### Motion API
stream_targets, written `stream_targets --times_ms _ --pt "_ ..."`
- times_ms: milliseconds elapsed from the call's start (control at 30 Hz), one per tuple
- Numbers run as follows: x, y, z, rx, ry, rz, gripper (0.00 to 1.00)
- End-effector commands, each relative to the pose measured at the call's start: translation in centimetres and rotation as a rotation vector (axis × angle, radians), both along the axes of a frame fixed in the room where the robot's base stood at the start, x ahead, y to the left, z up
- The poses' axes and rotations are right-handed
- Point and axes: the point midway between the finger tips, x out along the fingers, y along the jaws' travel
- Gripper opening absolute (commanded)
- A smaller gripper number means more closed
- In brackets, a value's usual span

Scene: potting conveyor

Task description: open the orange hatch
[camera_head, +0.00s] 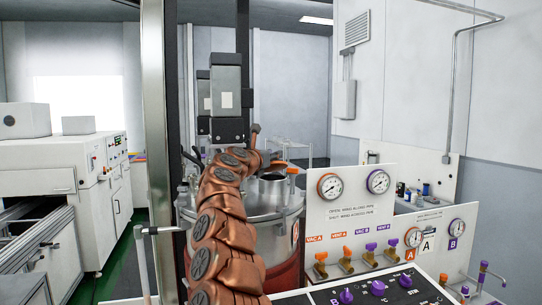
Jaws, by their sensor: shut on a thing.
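My copper-coloured arm rises from the bottom of the view and bends right above a round steel vessel (232,216). My gripper (270,157) is small and partly hidden by the arm at the arm's far end. It is shut at a small orange piece, which appears to be the orange hatch (278,165). The hatch sits just above a short steel port (273,188) with a dark opening on the vessel's lid. The exact grip, and whether hatch and port touch, cannot be made out. A separate orange knob (292,171) stands right of the port.
A white panel (349,212) with gauges and coloured valves stands right of the vessel. A control board with purple knobs (378,288) is at the front right. A tall metal post (155,120) stands on the left. White machines (80,165) line the left side, with green floor between.

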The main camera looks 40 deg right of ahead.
Motion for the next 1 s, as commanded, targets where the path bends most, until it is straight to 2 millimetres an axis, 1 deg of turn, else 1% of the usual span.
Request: stream_targets --times_ms 100,367,400,500,1000 --pt "0.38 0.31 -0.07 0.0 0.001 0.008 0.0" --pt "0.57 0.53 -0.2 0.002 0.002 0.012 0.0" --pt "0.58 0.54 -0.21 0.003 0.002 0.012 0.3" --pt "0.58 0.53 -0.23 0.003 0.002 0.012 0.4" --pt "0.21 0.18 -0.13 0.002 0.001 0.004 0.4"
